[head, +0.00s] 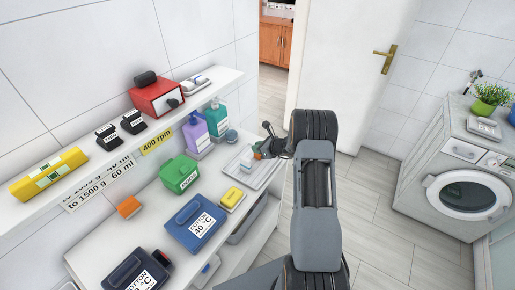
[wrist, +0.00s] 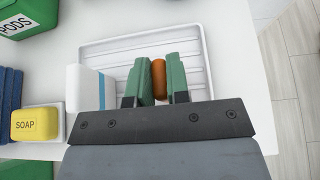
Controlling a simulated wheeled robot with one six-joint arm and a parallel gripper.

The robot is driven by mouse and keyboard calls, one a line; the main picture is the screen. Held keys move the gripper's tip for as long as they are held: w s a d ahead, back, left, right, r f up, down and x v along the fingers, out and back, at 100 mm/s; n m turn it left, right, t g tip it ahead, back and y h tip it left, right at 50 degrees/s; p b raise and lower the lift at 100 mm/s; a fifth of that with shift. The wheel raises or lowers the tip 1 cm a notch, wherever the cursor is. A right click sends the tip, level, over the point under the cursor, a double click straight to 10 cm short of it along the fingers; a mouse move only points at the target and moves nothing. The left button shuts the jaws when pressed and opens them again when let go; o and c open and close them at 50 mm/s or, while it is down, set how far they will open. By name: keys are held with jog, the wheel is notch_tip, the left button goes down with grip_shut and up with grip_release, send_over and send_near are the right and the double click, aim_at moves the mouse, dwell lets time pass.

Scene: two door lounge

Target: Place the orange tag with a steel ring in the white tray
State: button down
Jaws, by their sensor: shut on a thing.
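My gripper (wrist: 159,92) has green finger pads and is shut on the orange tag (wrist: 158,70), which shows as a narrow orange-brown strip between them. No steel ring can be made out. The white tray (wrist: 92,46), ribbed and shallow, lies beneath and beyond the fingers. Whether the tag touches the tray floor I cannot tell. In the head view my gripper (head: 262,152) is over the white tray (head: 267,179) at the counter's right end, and the tag is mostly hidden.
A white carton with a blue stripe (wrist: 88,86) stands just left of my gripper. Yellow soap (wrist: 34,125) is further left, and a green pods box (wrist: 26,16) is at upper left. An orange block (head: 129,207) lies on the counter. Floor is clear right of the counter.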

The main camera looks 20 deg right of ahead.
jog(key=c, duration=1.1)
grip_release()
